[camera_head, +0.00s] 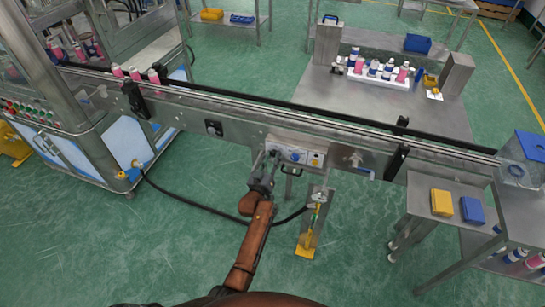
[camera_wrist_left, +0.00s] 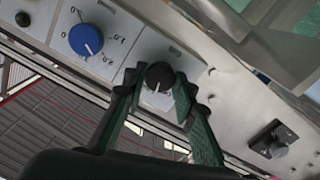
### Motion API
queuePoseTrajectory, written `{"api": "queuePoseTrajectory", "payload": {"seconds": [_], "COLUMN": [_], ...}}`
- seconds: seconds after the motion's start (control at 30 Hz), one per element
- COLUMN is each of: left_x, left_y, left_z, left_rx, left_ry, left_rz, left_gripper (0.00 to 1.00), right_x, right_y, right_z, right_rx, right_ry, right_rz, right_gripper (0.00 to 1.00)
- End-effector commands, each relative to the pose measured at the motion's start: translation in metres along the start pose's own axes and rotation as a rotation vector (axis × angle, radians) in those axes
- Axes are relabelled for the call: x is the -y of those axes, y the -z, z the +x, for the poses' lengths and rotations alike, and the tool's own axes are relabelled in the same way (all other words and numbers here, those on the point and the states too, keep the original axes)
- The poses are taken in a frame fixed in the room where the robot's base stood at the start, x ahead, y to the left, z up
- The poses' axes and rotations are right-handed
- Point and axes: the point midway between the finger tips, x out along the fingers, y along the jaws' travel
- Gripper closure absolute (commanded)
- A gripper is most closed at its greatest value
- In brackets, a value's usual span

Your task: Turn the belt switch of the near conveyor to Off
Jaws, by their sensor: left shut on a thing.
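The near conveyor (camera_head: 240,115) runs across the head view, with a pale control box (camera_head: 297,153) on its near side. In the left wrist view the belt switch is a small black knob (camera_wrist_left: 159,75) on a light panel plate. A short white mark on it points toward the bottom of the picture; its position labels are not readable. My left gripper (camera_wrist_left: 159,84) has its two green fingers on either side of the knob, shut on it. In the head view my left gripper (camera_head: 268,164) is at the box's left end. My right gripper is not in view.
A blue dial (camera_wrist_left: 86,39) with numbers sits beside the switch on the panel. Another black knob (camera_wrist_left: 273,139) is on the metal farther right. A yellow-footed stand (camera_head: 306,243) is below the box. White and pink cans (camera_head: 135,73) stand on the belt at left.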

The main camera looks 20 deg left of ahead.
Motion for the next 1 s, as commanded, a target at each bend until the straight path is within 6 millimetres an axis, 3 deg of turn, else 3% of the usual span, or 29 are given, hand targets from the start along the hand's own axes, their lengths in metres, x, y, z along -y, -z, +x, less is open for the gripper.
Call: {"api": "queuePoseTrajectory", "payload": {"seconds": [0.5, 1.0], "left_x": [0.0, 0.0], "left_y": [0.0, -0.001], "left_z": [0.0, 0.0], "left_rx": [0.002, 0.002], "left_ry": [0.0, 0.001], "left_rz": [-0.416, -0.558], "left_gripper": [0.99, 0.99], "right_x": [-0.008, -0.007], "right_y": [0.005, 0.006], "right_z": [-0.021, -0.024], "right_rx": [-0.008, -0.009], "right_ry": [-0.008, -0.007], "right_rz": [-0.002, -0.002], "right_gripper": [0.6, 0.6]}}
